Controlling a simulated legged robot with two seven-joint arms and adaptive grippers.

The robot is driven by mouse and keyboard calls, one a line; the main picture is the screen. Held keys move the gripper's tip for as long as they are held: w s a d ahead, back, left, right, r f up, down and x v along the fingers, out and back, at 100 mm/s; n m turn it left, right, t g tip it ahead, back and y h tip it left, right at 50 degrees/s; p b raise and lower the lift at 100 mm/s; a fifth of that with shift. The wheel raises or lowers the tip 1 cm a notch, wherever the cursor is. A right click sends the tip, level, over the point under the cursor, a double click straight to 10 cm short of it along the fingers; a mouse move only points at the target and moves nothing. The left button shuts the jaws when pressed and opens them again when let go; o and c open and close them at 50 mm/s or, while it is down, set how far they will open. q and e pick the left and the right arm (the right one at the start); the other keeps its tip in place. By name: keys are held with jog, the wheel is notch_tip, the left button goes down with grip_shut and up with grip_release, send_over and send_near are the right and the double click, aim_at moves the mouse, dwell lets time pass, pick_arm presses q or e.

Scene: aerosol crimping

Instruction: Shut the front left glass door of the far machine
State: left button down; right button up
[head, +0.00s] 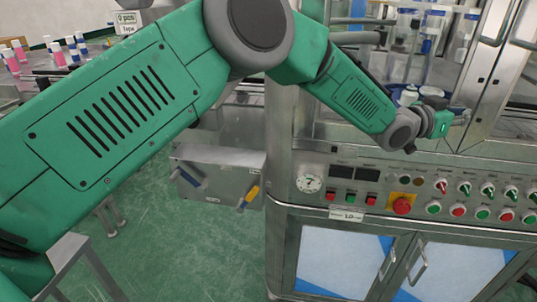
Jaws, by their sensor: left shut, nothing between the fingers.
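The machine (450,165) fills the right of the head view, a steel cabinet with a glazed upper part. Its interior, with blue and white parts, shows behind my left arm. A steel-framed glass door (484,80) with a bar handle stands slanted at the upper right; I cannot tell whether it is the front left one, and its top is cut off. My green left arm reaches across from the left. My left gripper (459,119) is small in view, shut and empty, just above the control panel and close to the slanted frame. My right gripper is out of view.
The control panel (345,188) has a gauge, displays, several buttons and a red emergency stop (402,206). Below are lower cabinet doors (335,262). A grey box (218,175) with levers juts out at the left. Pink and blue bottles (62,55) stand far left. Green floor (190,245) is open.

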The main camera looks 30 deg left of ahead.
pick_arm(q)
jog(key=shift+w+d+r, duration=0.2)
jog(key=shift+w+r, duration=0.05)
jog(key=shift+w, duration=0.1)
